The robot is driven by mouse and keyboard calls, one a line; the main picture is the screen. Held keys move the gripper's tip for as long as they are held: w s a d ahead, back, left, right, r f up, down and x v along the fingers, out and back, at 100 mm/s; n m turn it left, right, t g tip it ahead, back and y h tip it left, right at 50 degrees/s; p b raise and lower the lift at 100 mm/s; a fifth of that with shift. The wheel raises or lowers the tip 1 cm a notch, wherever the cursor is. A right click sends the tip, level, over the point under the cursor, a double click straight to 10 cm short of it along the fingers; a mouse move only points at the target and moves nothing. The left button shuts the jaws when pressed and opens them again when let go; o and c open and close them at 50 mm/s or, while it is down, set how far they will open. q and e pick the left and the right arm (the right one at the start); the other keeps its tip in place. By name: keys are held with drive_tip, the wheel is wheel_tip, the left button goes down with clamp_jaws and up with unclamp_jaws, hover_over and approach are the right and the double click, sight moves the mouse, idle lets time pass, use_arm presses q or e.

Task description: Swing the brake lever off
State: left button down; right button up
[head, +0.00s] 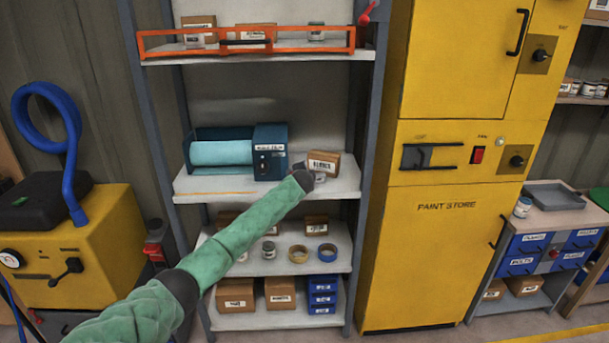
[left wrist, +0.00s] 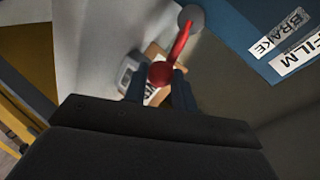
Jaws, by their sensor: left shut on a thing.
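The blue film dispenser (head: 270,151) with a pale teal roll (head: 220,153) stands on the middle shelf. Its side, with white labels reading BRAKE and FILM, fills the upper right of the left wrist view (left wrist: 240,22). The red brake lever (left wrist: 181,42) runs from a grey round hub (left wrist: 190,18) to a red ball knob (left wrist: 160,73). My left gripper (left wrist: 158,84) is shut on the knob, one dark finger on each side. My right gripper is not in view.
A cardboard box (head: 326,163) stands on the shelf just right of my left gripper, with a small grey-lidded container (left wrist: 131,72) near it. Grey rack posts flank the shelf (head: 210,187). The yellow paint store cabinet (head: 443,250) stands to the right.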

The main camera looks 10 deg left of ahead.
use_arm(q)
drive_tip(key=shift+f, duration=0.15)
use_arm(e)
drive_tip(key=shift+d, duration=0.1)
use_arm(q)
drive_tip(key=c, duration=1.2)
unclamp_jaws()
drive_tip(key=shift+d, duration=0.1)
drive_tip(key=shift+o, duration=0.2)
drive_tip(key=shift+s+r+b, duration=0.2)
drive_tip(key=shift+s+b, duration=0.2)
drive_tip(key=shift+s, duration=0.3)
drive_tip(key=b+v, duration=0.2)
drive_tip(key=v, duration=0.4)
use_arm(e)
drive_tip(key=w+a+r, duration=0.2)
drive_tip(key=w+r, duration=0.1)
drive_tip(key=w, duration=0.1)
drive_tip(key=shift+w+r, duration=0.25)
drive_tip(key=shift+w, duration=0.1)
use_arm(q)
drive_tip(key=shift+s+d+r, duration=0.1)
drive_tip(key=shift+s, duration=0.05)
